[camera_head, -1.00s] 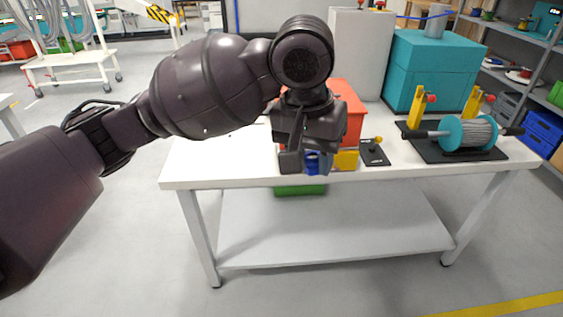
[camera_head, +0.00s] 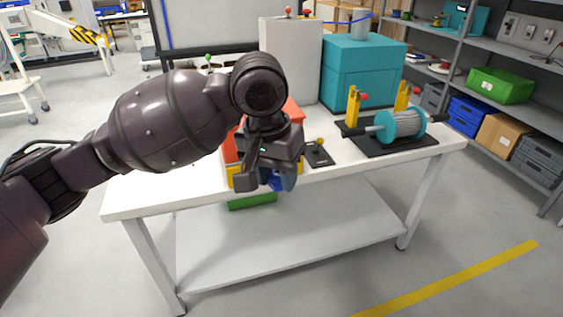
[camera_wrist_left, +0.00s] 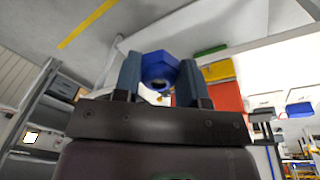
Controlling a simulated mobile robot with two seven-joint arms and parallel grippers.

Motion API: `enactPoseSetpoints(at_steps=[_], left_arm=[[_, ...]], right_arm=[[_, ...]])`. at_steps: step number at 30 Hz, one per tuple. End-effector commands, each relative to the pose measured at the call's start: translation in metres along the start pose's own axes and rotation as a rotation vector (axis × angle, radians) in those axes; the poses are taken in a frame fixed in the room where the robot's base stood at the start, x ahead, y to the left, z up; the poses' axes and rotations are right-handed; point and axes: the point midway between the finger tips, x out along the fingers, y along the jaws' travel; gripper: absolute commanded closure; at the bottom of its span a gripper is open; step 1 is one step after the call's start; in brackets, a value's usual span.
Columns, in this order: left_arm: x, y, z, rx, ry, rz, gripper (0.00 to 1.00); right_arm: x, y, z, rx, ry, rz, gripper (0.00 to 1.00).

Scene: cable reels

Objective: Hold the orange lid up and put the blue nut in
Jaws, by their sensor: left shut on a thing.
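My left gripper (camera_head: 266,180) is shut on the blue nut (camera_head: 275,184), in front of the table's near edge. In the left wrist view, the blue nut (camera_wrist_left: 158,70) sits between the two fingers (camera_wrist_left: 155,82), with its hole partly visible. The orange lid (camera_head: 293,110) is mostly hidden behind my gripper. A yellow part (camera_head: 237,170) shows below it at the table edge. In the left wrist view, an orange surface (camera_wrist_left: 228,97) and a yellow one (camera_wrist_left: 219,70) show to the right of the nut, apart from it. My right gripper is not in view.
A black plate with a yellow knob (camera_head: 319,154) lies right of the gripper. A teal cable reel (camera_head: 402,126) stands on a black base farther right. A grey cabinet (camera_head: 290,60) and a teal box (camera_head: 362,72) stand behind.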

Motion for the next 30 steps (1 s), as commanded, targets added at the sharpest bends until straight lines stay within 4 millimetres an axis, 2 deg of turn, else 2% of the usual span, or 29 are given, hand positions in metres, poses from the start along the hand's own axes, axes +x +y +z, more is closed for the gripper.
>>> enactPoseSetpoints(at_steps=[30], left_arm=[[0.065,-0.029,0.042,0.939,-0.084,0.108,0.83]], right_arm=[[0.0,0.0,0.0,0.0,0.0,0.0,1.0]])
